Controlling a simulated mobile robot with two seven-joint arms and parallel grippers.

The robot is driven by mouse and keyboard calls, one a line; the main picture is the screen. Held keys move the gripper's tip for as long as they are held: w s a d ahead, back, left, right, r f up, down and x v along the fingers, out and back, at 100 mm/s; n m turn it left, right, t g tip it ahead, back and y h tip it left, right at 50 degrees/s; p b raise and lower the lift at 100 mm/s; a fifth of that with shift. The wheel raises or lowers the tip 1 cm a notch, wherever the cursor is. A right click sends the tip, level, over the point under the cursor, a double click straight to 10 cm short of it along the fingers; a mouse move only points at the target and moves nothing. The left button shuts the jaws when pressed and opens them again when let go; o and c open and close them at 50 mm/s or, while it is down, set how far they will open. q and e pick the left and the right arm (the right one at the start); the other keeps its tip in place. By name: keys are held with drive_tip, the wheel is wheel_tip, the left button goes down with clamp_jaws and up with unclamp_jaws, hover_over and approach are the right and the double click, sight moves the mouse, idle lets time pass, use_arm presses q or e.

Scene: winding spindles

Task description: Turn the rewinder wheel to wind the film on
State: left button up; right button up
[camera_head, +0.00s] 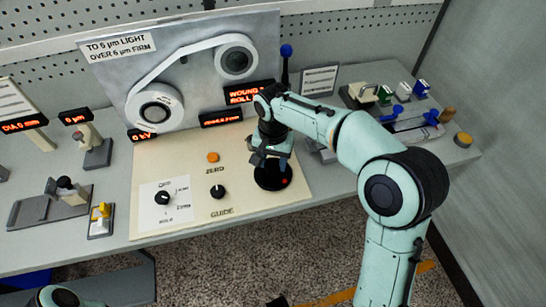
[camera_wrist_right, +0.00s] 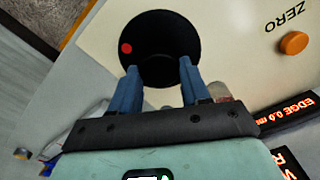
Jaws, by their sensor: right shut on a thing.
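The rewinder wheel (camera_head: 272,176) is a black disc with a red dot, lying on the cream panel (camera_head: 240,195) at its right. It also shows in the right wrist view (camera_wrist_right: 160,45). My right gripper (camera_head: 271,155) reaches down over it from above. In the wrist view its two blue fingers (camera_wrist_right: 159,75) stand apart on the wheel's near edge, with the wheel between them, and are shut on it. The white film (camera_head: 180,62) runs from the lower-left roll (camera_head: 155,107) up to the upper-right roll (camera_head: 236,57) on the grey upright plate. My left gripper does not show.
An orange button (camera_head: 213,157) and two black knobs, one labelled GUIDE (camera_head: 217,192), sit left of the wheel. A blue-topped lever (camera_head: 286,52) stands behind it. Lit red displays (camera_head: 249,92) and fixtures with blue handles (camera_head: 403,92) are nearby. The panel's front is clear.

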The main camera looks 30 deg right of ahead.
sight(274, 165)
drive_tip(key=m+p, duration=0.1)
drive_tip(key=m, duration=0.4)
drive_tip(key=shift+r+m, duration=0.15)
drive_tip(key=shift+m, duration=0.15)
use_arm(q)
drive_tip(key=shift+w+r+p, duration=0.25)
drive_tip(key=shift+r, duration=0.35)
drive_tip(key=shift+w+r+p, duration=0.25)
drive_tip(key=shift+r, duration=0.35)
use_arm(e)
drive_tip(key=m, duration=0.4)
drive_tip(key=shift+d+m, duration=0.1)
drive_tip(key=shift+m, duration=0.3)
drive_tip(key=o, duration=1.1)
drive_tip(key=shift+c, duration=0.2)
drive_tip(key=shift+s, duration=0.1)
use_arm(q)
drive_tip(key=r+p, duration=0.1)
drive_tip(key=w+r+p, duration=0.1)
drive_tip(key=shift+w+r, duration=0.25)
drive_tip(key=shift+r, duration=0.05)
use_arm(e)
wheel_tip(274, 165, up, 13)
drive_tip(key=shift+r, duration=0.15)
